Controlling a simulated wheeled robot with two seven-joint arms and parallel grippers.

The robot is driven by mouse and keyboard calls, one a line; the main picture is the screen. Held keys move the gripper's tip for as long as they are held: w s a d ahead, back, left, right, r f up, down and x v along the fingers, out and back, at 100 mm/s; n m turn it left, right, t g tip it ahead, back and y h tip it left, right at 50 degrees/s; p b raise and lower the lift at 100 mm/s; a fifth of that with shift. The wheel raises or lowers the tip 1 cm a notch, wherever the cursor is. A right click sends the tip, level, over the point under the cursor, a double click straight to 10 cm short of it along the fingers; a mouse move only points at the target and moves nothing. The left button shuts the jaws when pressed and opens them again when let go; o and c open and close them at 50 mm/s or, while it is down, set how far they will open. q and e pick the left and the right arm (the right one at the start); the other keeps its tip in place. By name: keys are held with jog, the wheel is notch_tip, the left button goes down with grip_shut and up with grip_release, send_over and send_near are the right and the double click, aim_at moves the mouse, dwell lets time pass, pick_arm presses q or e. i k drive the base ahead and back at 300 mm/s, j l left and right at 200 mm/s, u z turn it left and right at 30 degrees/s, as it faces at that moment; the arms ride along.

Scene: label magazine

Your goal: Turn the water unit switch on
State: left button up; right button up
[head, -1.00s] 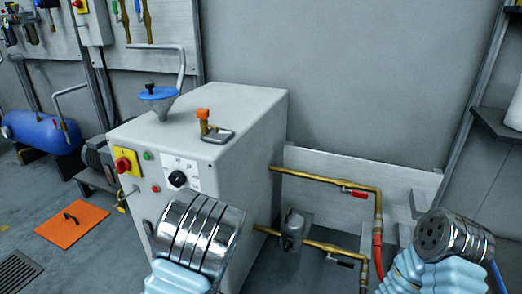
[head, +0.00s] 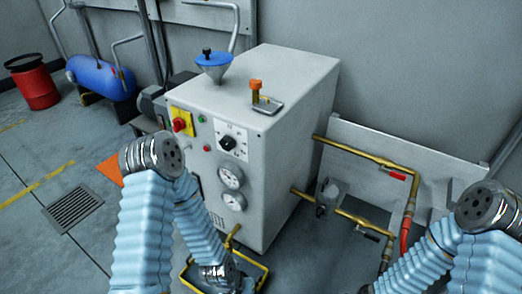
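The grey box-shaped unit (head: 290,85) stands ahead in the head view. Its front panel carries a red rotary switch on a yellow plate (head: 181,122), a black knob on a white dial plate (head: 228,143), a green button (head: 202,119) and a small red button or lamp (head: 206,148). Two round gauges (head: 231,176) sit below them. I cannot tell the switch's setting or which control is the water switch. My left arm is bent in front of the unit's left side, apart from the switch in the picture. My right arm is at lower right. Neither gripper's fingers show.
Brass pipes (head: 345,146) run from the unit's right side to a red hose (head: 405,235). A blue funnel (head: 215,62) and an orange-capped valve (head: 256,90) stand on top. A yellow-rimmed tray (head: 262,271) lies in front. A floor grate (head: 74,205) is at left, with open floor around it.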

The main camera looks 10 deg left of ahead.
aim_at(178, 123)
jog(key=u, duration=0.85)
jog(key=i, duration=0.05)
